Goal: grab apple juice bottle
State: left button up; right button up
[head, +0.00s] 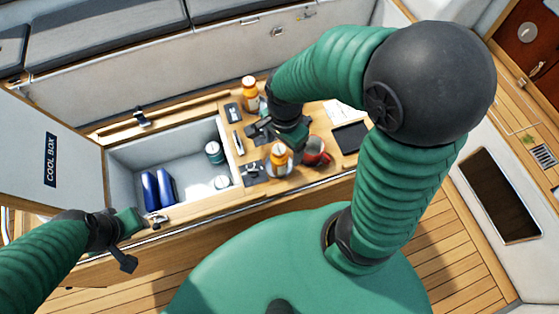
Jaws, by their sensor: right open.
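Two orange bottles with white labels are on the wooden counter, one at the back (250,88) and one nearer me (279,158). I cannot read their labels, so I cannot tell which is apple juice. My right gripper (260,131) is open above the counter between them, just behind the nearer bottle. It is dark and small, and I cannot tell whether it touches anything. My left gripper (126,243) is at the front left corner of the open cool box (170,148); its fingers are unclear.
The cool box lid (50,145) stands open at left. Inside the box are blue packs (158,188) and white-topped containers (214,152). A red mug (316,150) stands right of the nearer bottle, with a dark tablet-like panel (350,137) beyond it. Small dark items lie nearby.

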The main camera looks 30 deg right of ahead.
aim_at(281, 146)
jog(key=w+f, duration=0.1)
jog(key=f, duration=0.2)
jog(key=w+d+f, duration=0.1)
jog(key=shift+w+f, duration=0.35)
jog(key=f, duration=0.1)
jog(key=a+f, duration=0.1)
jog(key=f, duration=0.1)
jog(key=shift+s+a+f+p, duration=0.15)
jog(key=shift+a+p, duration=0.2)
jog(key=shift+a, duration=0.05)
jog(key=shift+s+a+f, duration=0.1)
jog(key=shift+s+a, duration=0.1)
jog(key=shift+s, duration=0.05)
jog(key=shift+w+d, duration=0.1)
jog(key=shift+d, duration=0.1)
jog(key=shift+w+d+f, duration=0.2)
jog(key=shift+w+d, duration=0.05)
jog(key=shift+d, duration=0.3)
jog(key=c, duration=0.5)
jog(key=shift+d, duration=0.25)
jog(key=c, duration=0.5)
jog(key=shift+s+a, duration=0.15)
jog(key=shift+a, duration=0.2)
jog(key=c, duration=0.5)
jog(key=shift+a+r, duration=0.1)
jog(key=shift+a, duration=0.1)
grip_shut()
jog(key=shift+a, duration=0.15)
pick_arm(q)
jog(key=shift+w, duration=1.1)
